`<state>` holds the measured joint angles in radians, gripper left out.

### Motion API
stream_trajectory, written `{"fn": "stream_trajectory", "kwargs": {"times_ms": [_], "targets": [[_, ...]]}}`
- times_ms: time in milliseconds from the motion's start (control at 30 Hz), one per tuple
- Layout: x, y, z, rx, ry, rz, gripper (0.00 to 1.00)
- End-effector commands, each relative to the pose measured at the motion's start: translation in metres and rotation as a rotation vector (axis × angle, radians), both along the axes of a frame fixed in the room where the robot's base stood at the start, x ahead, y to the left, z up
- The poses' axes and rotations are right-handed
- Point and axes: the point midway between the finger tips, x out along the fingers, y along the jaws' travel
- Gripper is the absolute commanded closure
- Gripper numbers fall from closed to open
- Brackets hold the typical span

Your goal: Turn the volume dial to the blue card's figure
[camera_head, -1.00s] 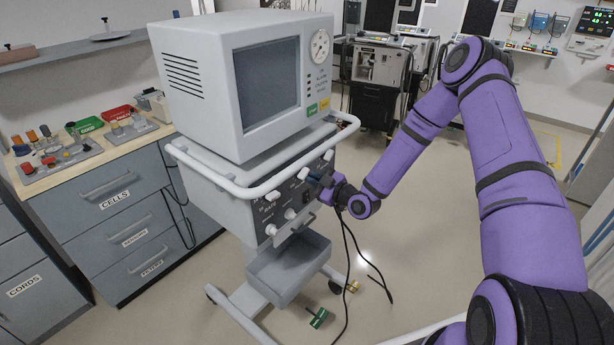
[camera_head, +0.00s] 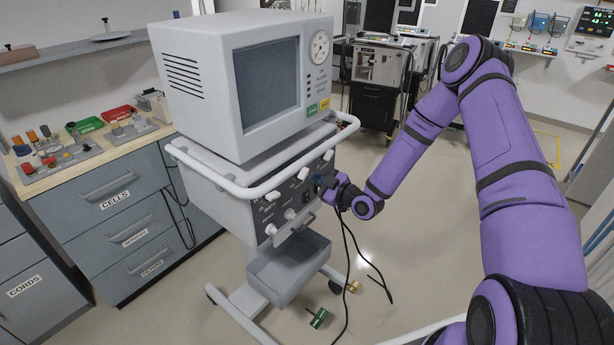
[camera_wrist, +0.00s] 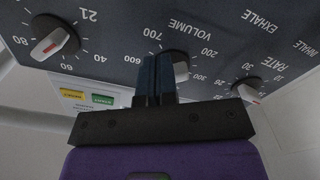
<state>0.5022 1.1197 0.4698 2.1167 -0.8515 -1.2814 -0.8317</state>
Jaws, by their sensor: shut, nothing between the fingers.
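The volume dial (camera_wrist: 179,66) is on the dark panel of the ventilator cart, under the printed word VOLUME. Its white pointer lies toward the 300 side, but my fingers hide part of the dial, so its exact reading is unclear. My gripper (camera_wrist: 156,80) is shut and empty, its blue fingertips overlapping the dial's left side in the wrist view. I cannot tell whether they touch it. In the head view my gripper (camera_head: 319,184) is at the panel's right part. I see no blue card.
The rate dial (camera_wrist: 248,91) is to the right and another dial (camera_wrist: 53,39) to the left in the wrist view. A white rail (camera_head: 270,166) runs above the panel. A grey bin (camera_head: 288,270) hangs below. Black cables (camera_head: 345,245) hang near my gripper.

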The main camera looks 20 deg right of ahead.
Motion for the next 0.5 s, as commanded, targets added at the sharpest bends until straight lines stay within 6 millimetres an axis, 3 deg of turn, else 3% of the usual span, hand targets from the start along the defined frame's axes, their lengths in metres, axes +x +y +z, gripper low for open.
{"fn": "stream_trajectory", "kwargs": {"times_ms": [500], "targets": [[-0.040,-0.029,-0.002,-0.003,0.006,-0.001,1.00]]}}
